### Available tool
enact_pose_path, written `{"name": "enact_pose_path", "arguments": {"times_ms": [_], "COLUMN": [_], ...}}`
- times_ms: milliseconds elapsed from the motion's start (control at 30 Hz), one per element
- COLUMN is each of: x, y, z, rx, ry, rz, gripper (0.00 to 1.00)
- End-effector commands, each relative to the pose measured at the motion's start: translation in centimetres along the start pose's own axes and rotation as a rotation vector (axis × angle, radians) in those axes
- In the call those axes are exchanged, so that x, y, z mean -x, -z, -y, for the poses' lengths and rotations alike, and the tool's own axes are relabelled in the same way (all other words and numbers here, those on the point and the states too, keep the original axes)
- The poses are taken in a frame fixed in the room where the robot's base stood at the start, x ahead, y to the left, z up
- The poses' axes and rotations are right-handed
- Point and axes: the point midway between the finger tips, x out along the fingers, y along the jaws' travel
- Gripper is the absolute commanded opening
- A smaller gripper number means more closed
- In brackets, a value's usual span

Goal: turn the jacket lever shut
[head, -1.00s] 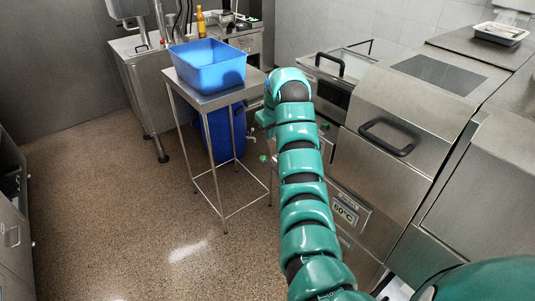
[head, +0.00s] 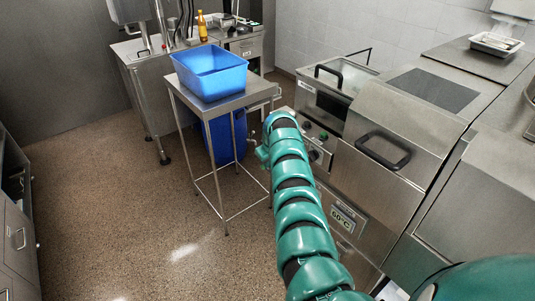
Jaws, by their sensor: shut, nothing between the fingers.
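My teal segmented arm (head: 296,205) reaches forward from the lower right to the front of the steel cooking machine (head: 395,130). Its far end is beside the machine's left front corner, to the right of the small steel table. My gripper is hidden behind the far end of the arm, so its fingers do not show. I cannot pick out the jacket lever with certainty. A small pale fitting (head: 252,137) shows just left of the arm's end, too small to tell what it is.
A blue tub (head: 208,75) stands on the small steel table (head: 226,97), with a blue barrel (head: 224,137) below. The machine has a black lid handle (head: 383,150) and a control panel with a knob (head: 314,155). The floor at left is clear.

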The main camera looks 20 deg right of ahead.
Motion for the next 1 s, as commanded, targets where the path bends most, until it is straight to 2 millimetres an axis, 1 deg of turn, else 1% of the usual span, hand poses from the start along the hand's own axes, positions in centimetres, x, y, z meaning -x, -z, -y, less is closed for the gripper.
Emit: {"name": "enact_pose_path", "arguments": {"times_ms": [300, 800, 1000], "x": [-1.4, -1.6, -1.9], "y": [-0.4, -0.5, -0.9], "z": [-0.1, -0.1, 0.0], "rx": [0.001, 0.002, 0.004], "ry": [0.002, 0.0, 0.001], "rz": [0.0, 0.004, 0.035], "gripper": [0.0, 0.0, 0.0]}}
